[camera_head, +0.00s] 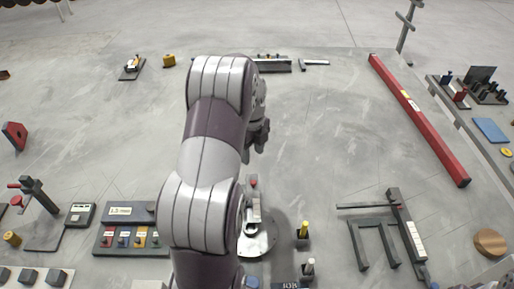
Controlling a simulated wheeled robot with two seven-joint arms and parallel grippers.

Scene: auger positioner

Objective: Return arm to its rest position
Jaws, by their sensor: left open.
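My left arm rises from the bottom edge through the middle of the view, in front of the grey table (330,130). My left gripper (260,136) shows as dark parts at the arm's right side, beyond a small device with a round metal base (262,243) and a red knob. The gripper is open, with nothing visible between its fingers, and its height above the table is hard to judge. The arm hides part of the tabletop and the left side of the round base. My right gripper is not in view.
A long red beam (420,120) lies along the right side. A dark frame (374,243) lies at lower right, near a yellow-topped peg (303,231). A panel with coloured switches (130,240) and a clamp stand (40,198) are at left. The table's upper middle is mostly clear.

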